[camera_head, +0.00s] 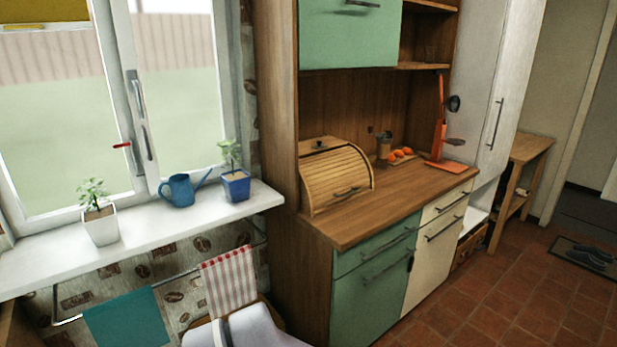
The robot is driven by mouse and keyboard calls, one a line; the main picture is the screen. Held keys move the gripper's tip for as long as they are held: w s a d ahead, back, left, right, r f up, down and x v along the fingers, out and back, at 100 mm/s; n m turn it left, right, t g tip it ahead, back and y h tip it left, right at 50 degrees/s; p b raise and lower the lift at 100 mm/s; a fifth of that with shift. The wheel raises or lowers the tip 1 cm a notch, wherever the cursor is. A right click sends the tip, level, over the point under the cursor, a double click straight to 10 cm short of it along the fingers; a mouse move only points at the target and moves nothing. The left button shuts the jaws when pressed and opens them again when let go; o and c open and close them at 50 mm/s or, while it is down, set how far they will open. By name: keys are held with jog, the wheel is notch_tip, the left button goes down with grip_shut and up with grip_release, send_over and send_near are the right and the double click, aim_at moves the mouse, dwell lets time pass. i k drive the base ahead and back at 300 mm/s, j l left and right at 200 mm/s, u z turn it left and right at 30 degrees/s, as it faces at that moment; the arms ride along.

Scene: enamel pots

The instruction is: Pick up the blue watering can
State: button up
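The blue watering can (180,190) stands upright on the white windowsill (140,235), in front of the window. Its spout points up to the right and its handle is on the left side. It stands between a white flower pot with a green plant (101,224) on the left and a blue flower pot with a plant (236,186) close on the right. The spout tip is near the blue pot's plant. I cannot see my gripper in this view.
A rail under the sill carries a teal towel (127,318) and a red-striped towel (231,281). A wooden cabinet (345,237) with a bread box (336,179) stands to the right. A pale shape fills the bottom edge below the sill. The tiled floor at right is largely clear.

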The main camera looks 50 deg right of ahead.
aim_at(183, 192)
jog(key=z, duration=0.75)
